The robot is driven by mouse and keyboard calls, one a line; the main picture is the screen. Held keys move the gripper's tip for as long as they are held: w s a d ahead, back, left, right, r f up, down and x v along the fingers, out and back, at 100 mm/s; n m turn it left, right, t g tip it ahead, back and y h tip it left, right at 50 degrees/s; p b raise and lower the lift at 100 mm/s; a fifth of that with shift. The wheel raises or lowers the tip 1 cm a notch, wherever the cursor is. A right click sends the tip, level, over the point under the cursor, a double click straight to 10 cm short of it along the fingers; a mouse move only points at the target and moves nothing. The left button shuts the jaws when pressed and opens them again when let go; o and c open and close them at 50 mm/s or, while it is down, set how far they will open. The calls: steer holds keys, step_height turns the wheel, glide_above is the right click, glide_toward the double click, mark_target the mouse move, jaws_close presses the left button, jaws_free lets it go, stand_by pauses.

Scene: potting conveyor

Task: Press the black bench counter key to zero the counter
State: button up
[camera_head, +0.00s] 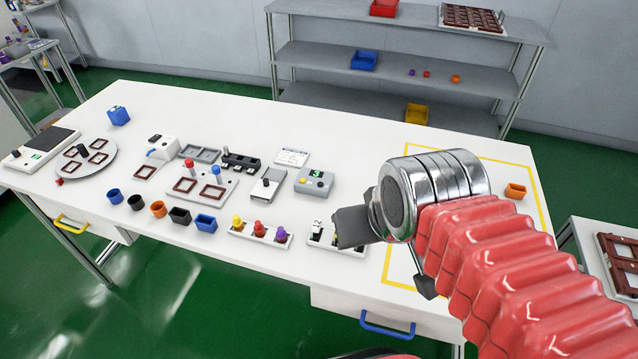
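A small grey-blue box (314,181) with a green lit display stands on the white bench, left of my gripper; I take it to be the bench counter. A yellow button and a small blue spot show on its face. I cannot make out a black key on it at this size. My gripper (386,267) is near the bench's front right, apart from the box. Its two dark fingers are spread wide with nothing seen between them. The left finger overlaps the right end of a white rack in the picture.
The white rack (325,242) and a rack with coloured knobs (260,235) lie along the front edge. A grey lever device (267,185) stands left of the box, and a white card (292,157) lies behind it. A yellow-outlined area (392,283) is at right, holding an orange cup (515,190).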

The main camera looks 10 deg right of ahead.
jaws_close()
steer(key=shift+w, duration=0.1)
stand_by(1.3)
